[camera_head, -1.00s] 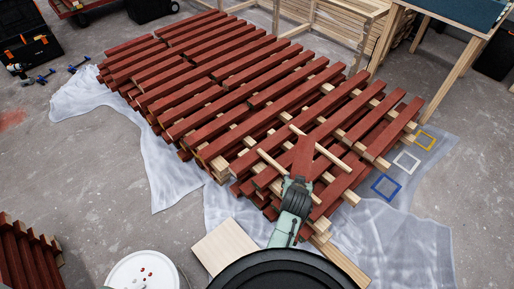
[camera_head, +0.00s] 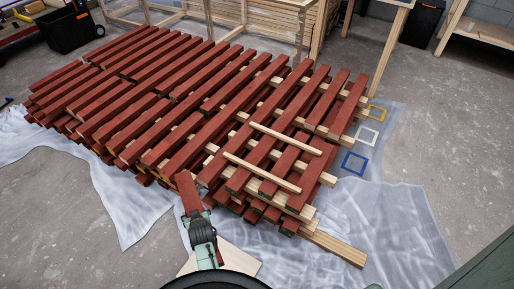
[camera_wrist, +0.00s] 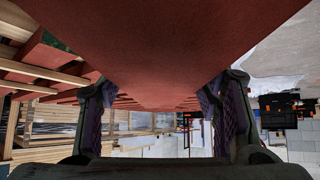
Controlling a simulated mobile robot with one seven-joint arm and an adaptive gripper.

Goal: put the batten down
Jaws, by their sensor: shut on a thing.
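My gripper (camera_head: 196,214) is shut on a red batten (camera_head: 187,190), at the near edge of the big stack of red battens (camera_head: 150,95). In the head view the held batten shows foreshortened, pointing up and away. In the wrist view the held batten (camera_wrist: 160,50) fills the top, between the two fingers (camera_wrist: 155,105). Whether it touches the stack I cannot tell. The stack lies in layers with pale spacer sticks; two thin pale sticks (camera_head: 262,174) lie across the battens at its near right part.
Plastic sheeting (camera_head: 385,225) lies under and around the stack. A pale board (camera_head: 238,258) is on the floor near my gripper. Bare floor is clear at the right.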

